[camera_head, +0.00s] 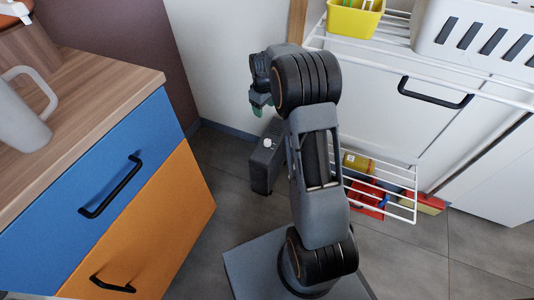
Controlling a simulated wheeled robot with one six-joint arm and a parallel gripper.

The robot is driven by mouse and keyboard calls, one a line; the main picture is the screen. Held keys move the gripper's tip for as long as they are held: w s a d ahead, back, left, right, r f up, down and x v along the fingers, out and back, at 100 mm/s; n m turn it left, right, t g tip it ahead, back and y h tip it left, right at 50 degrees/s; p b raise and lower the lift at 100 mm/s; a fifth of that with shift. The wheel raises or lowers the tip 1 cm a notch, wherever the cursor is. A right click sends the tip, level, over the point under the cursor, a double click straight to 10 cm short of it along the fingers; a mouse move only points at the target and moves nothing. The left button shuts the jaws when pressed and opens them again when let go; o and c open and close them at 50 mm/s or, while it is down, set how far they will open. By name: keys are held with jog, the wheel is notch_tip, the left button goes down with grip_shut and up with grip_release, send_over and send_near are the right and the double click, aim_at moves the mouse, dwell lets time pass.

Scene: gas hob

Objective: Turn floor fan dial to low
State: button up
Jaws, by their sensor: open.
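A dark grey upright box (264,166), which looks like the floor fan, stands on the floor between the blue-and-orange drawer unit and my arm. A small pale round dial (267,143) sits on its upper part. The dial's setting marks are too small to read. My gripper (259,107) hangs above the box, slightly left of the dial in the picture and apart from it. Its jaws are open, with nothing seen between them. My arm hides part of the area right of the box.
A wooden-topped drawer unit (110,85) with black handles stands at left, bearing a grey mug (22,120). At right, a white wire rack (415,190) holds a yellow basket (354,18) and several boxes. Grey floor (220,210) shows between the drawer unit and my base.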

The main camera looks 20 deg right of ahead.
jog(key=b, duration=0.4)
send_near(268, 141)
jog(key=shift+n, duration=0.4)
jog(key=f+b, duration=0.2)
jog(key=f, duration=0.2)
jog(key=f+b, duration=0.3)
jog(key=f, duration=0.2)
jog(key=shift+w+d+f, duration=0.1)
jog(key=shift+w+f, duration=0.05)
jog(key=shift+w, duration=0.1)
jog(key=c, duration=0.9)
